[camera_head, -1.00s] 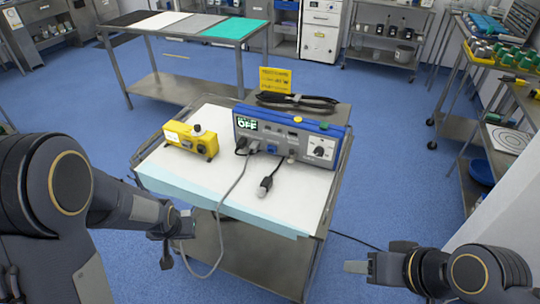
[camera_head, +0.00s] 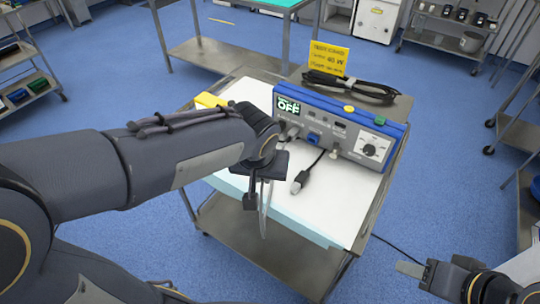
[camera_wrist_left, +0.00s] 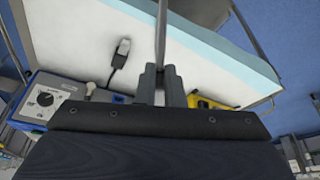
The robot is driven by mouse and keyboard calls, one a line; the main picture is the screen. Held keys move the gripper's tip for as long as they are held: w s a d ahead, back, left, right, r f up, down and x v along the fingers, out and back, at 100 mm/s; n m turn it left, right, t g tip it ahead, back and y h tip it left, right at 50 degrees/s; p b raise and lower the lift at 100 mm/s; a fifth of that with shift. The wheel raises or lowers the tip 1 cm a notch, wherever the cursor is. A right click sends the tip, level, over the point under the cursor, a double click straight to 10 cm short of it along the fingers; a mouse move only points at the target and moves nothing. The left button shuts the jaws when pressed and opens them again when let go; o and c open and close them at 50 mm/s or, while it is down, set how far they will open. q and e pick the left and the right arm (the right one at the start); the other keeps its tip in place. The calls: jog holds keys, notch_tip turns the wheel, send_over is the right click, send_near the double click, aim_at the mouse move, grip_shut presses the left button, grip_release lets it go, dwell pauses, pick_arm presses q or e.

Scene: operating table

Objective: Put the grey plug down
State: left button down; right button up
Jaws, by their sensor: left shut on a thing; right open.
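My left gripper (camera_head: 256,198) is shut and points down above the front part of the cart's white top in the head view. The grey plug itself is hidden in the jaws. My right gripper (camera_head: 412,269) is open and empty, low at the right, away from the cart.
The blue-edged device (camera_head: 345,125), its display reading OFF, stands on the cart (camera_head: 325,215). A black plug (camera_head: 299,186) lies before it. A yellow box (camera_head: 208,100) is mostly behind my left arm. A black cable coil (camera_head: 350,88) lies behind the device.

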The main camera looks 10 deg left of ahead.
pick_arm(q)
jog(key=w+a+f+b, duration=0.1)
jog(key=w+f, duration=0.1)
jog(key=w, duration=0.1)
jog(key=w+a+f+b, duration=0.1)
jog(key=w+f, duration=0.2)
jog(key=w, duration=0.1)
jog(key=w+a+f+b, duration=0.1)
jog(key=w+f, duration=0.2)
jog(key=shift+w+a+f, duration=0.2)
jog(key=shift+w+a, duration=0.05)
jog(key=shift+w+f+b, duration=0.15)
jog(key=shift+f+b, duration=0.1)
jog(key=shift+b, duration=0.05)
jog(key=shift+w+f+b, duration=0.1)
jog(key=shift+f+b, duration=0.3)
jog(key=shift+f, duration=1.2)
jog(key=shift+a+f+b, duration=0.1)
jog(key=shift+f+b, duration=0.25)
jog(key=shift+f, duration=0.25)
jog(key=c, duration=1.5)
grip_release()
jog(key=shift+c, duration=0.2)
